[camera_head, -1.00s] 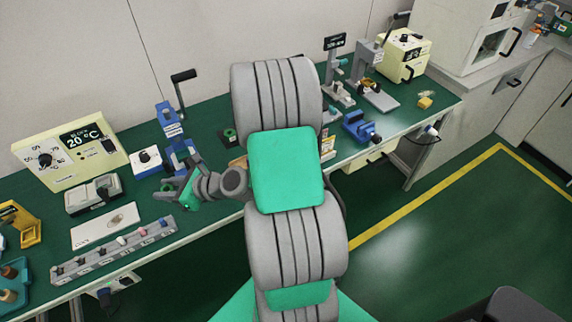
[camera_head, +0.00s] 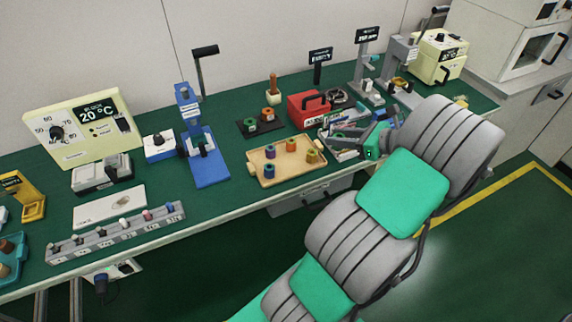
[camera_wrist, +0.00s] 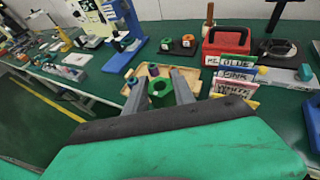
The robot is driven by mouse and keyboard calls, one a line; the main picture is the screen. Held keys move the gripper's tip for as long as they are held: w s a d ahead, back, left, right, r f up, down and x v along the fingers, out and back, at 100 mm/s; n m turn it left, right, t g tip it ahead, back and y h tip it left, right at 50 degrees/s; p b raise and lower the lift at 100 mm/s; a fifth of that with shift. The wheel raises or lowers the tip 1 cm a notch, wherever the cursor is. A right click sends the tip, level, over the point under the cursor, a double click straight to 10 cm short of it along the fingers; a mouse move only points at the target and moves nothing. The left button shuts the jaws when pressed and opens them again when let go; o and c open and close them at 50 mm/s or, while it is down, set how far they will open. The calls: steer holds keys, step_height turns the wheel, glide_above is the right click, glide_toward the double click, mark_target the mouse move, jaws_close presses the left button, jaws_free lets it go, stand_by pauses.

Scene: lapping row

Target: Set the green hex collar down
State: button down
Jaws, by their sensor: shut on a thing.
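My gripper (camera_wrist: 160,90) is shut on the green hex collar (camera_wrist: 161,93), which sits between its two grey fingers in the wrist view. The collar's open bore faces the camera. In the head view my gripper (camera_head: 336,140) is over the bench, just right of the wooden tray; the held collar is too small to make out surely there. Nothing visible shows the collar touching a surface, and its height above the bench is hard to tell.
The wooden tray (camera_head: 258,181) holds several coloured collars. A black plate (camera_head: 240,126) behind it bears a green and an orange collar. A red box (camera_head: 306,110) and labelled cards (camera_wrist: 232,75) stand close right. A blue press (camera_head: 207,165) stands left of the tray.

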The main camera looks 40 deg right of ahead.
steer(key=w+a+f+b, duration=0.2)
steer(key=w+f+b, duration=0.1)
steer(key=w, duration=0.1)
steer(key=w+a+f+b, duration=0.2)
steer(key=w+f+b, duration=0.1)
steer(key=w+a+f+b, duration=0.3)
steer(key=w, duration=0.1)
steer(key=shift+w+f+b, duration=0.3)
steer(key=shift+w+f, duration=0.05)
step_height(320, 180, down, 3)
steer(key=shift+w+a+f+b, duration=0.1)
steer(key=shift+b, duration=0.5)
steer(key=shift+f, duration=0.1)
